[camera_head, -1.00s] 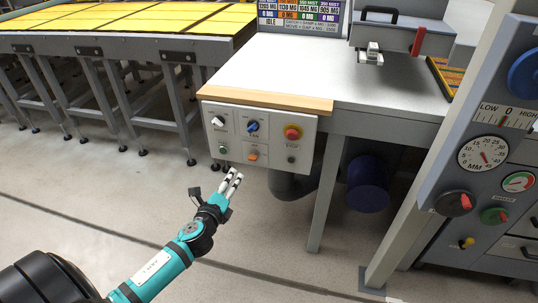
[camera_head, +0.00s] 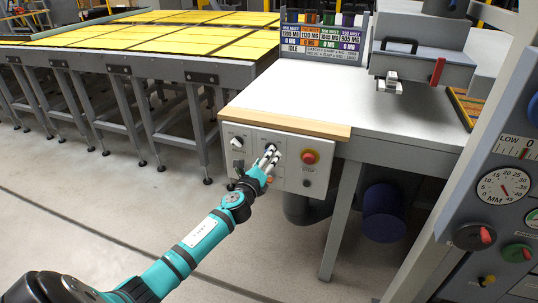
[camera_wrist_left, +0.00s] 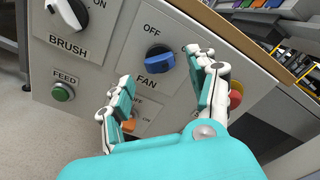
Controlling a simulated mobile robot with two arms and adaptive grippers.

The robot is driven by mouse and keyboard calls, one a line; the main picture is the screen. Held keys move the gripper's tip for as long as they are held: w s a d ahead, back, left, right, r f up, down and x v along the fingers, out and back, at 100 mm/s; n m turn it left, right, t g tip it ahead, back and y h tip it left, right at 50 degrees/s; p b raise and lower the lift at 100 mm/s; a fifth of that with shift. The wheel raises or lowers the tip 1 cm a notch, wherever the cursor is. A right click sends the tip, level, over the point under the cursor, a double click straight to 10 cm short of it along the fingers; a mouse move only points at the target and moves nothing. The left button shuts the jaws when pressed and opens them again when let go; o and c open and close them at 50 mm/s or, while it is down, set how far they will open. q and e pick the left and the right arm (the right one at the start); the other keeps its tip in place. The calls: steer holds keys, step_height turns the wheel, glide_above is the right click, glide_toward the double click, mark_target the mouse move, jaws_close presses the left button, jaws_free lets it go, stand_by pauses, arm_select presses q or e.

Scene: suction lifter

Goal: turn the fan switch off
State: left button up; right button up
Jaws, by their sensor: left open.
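The fan switch is a blue knob on a black base on the grey control panel. In the left wrist view the fan switch (camera_wrist_left: 160,60) shows between my finger ends, with "OFF" printed above and "FAN" below. Its handle lies roughly sideways, not clearly toward "OFF"; one finger covers the label on its right. In the head view my left gripper (camera_head: 270,154) is at the panel (camera_head: 235,159) and mostly hides the switch. My left gripper (camera_wrist_left: 158,66) is open, with a finger on either side of the knob and nothing held. Contact cannot be told. My right gripper is not in view.
The brush knob (camera_wrist_left: 68,14) and green feed button (camera_wrist_left: 63,92) are left of the fan switch. An orange switch (camera_wrist_left: 129,125) sits below it, partly behind a finger. The red stop button (camera_head: 310,156) is to the right. The wooden table edge (camera_head: 290,122) runs above the panel.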

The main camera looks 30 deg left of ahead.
arm_select(q)
steer(key=shift+x, duration=1.75)
steer(key=shift+d, duration=0.1)
steer(key=c, duration=1.1)
